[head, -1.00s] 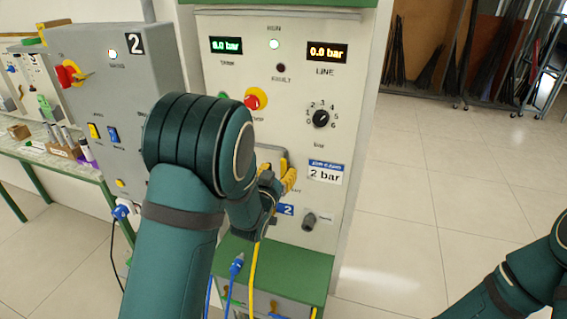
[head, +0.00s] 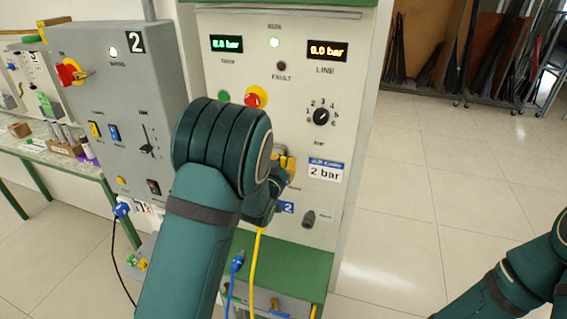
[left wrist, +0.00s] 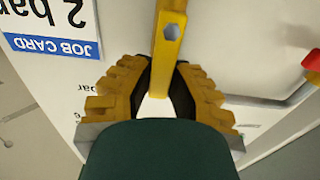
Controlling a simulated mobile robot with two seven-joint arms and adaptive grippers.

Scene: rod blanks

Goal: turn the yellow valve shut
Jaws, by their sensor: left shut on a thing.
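The yellow valve handle (left wrist: 167,52) shows in the left wrist view as a flat yellow bar with a hexagonal hole. It stands out in front of the white panel. My left gripper (left wrist: 163,70) has its yellow ridged fingers on both sides of the bar and is shut on it. In the head view my left gripper (head: 284,164) is at the panel, largely hidden behind my own forearm. The handle cannot be told apart from the yellow fingers there. My right arm shows at the lower right, but its gripper is out of view.
The panel carries a green tank display (head: 227,43), a LINE display (head: 327,51) reading about 0.0 bar, a red button (head: 256,97), a black dial (head: 321,117) and a "2 bar" job card (head: 325,170). A grey cabinet (head: 120,80) stands left. Floor at right is clear.

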